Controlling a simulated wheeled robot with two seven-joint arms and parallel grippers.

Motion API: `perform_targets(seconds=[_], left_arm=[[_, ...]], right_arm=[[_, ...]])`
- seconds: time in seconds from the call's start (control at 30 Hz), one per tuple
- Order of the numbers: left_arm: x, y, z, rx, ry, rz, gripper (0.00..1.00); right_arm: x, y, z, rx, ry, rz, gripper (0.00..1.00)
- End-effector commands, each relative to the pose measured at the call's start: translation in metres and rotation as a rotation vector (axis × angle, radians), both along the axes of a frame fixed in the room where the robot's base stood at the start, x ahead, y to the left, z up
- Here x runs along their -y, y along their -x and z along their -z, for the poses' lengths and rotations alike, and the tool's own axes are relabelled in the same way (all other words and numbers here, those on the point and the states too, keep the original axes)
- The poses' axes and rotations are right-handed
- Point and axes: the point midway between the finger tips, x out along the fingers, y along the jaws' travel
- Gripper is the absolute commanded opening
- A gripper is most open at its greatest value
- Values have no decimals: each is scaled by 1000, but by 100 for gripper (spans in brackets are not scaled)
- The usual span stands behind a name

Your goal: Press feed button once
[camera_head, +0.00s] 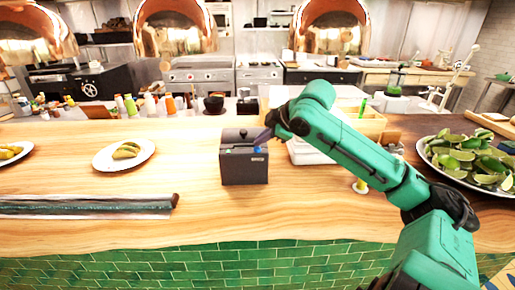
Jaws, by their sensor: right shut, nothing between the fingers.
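A small dark box-shaped printer (244,170) stands upright on the wooden counter near the middle of the head view. Its upper front has a small blue spot (257,149) at the right and a small greenish spot at the left. Which of them is the feed button cannot be told at this size. My right gripper (261,141) comes in from the right on a green arm. Its shut, empty fingers are at the printer's upper right, close to the blue spot. Whether they touch it cannot be told. My left gripper is out of view.
A white plate with tacos (101,162) stands left of the printer. A long dark roll (90,205) lies at the front left. A large bowl of limes (470,160) is at the right, and a pale wooden box (366,124) stands behind my right arm. The counter before the printer is clear.

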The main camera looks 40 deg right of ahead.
Motion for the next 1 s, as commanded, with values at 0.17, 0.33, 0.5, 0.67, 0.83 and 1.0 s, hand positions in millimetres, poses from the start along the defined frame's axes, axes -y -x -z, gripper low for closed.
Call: perform_targets(seconds=[0.17,0.33,0.5,0.67,0.83,1.0], left_arm=[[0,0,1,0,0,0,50],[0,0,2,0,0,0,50],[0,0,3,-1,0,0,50],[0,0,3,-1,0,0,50],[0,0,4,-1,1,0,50],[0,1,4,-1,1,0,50]], right_arm=[[0,0,1,0,0,0,0],[0,0,3,1,0,1,0],[0,0,5,1,0,1,0],[0,0,7,1,0,1,0],[0,0,9,0,0,0,0],[0,0,10,0,0,0,0]])
